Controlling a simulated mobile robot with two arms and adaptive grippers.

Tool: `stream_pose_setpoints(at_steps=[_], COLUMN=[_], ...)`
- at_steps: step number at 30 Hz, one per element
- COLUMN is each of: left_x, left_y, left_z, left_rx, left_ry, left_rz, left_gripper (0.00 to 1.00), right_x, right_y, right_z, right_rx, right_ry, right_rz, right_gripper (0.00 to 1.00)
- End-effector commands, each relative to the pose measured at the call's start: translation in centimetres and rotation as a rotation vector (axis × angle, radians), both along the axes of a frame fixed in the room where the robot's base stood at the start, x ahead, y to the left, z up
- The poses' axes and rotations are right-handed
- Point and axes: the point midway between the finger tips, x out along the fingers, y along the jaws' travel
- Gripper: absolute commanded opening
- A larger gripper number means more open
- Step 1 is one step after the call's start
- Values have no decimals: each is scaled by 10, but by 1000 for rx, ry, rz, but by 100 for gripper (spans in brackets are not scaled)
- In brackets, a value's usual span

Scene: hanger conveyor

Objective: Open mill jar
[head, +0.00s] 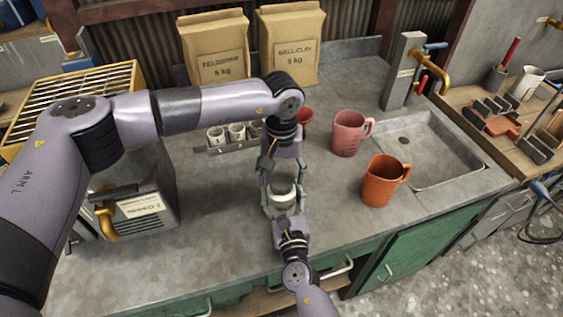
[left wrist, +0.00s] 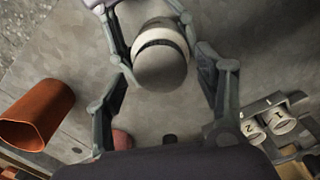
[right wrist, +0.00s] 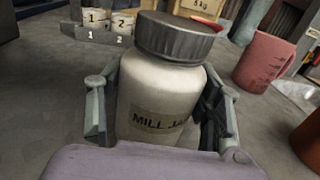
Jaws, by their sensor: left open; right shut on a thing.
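The mill jar (right wrist: 160,95) is a pale jar with a "MILL JA..." label and a dark ribbed lid (right wrist: 178,38), upright on the counter. In the head view the jar (head: 283,196) is partly hidden between my two grippers. My right gripper (head: 286,215) comes from the front and is shut around the jar's body. My left gripper (head: 281,188) points down from above with its fingers apart on either side of the lid. In the left wrist view the lid (left wrist: 160,65) sits between the open fingers, with gaps visible at its sides.
An orange mug (head: 382,182) and a pink mug (head: 347,133) stand to the right, before the sink (head: 435,150). A rack of numbered cups (head: 225,146) is behind left. Two paper bags (head: 290,45) stand at the back. A grey machine (head: 140,205) is left.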

Motion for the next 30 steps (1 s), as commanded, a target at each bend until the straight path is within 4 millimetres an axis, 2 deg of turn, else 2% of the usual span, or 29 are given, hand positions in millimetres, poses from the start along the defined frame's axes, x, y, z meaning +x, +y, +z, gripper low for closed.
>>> stream_pose_setpoints(at_steps=[4,13,30], left_x=[0,0,0], left_y=[0,0,0], left_z=[-10,-11,-11], left_rx=[1,1,1], left_ry=[1,0,0], left_rz=[1,1,1], left_gripper=[63,62,24], right_x=[0,0,0], right_y=[0,0,0], right_z=[0,0,0], right_rx=[0,0,0], right_ry=[0,0,0], right_rz=[0,0,0], right_gripper=[0,0,0])
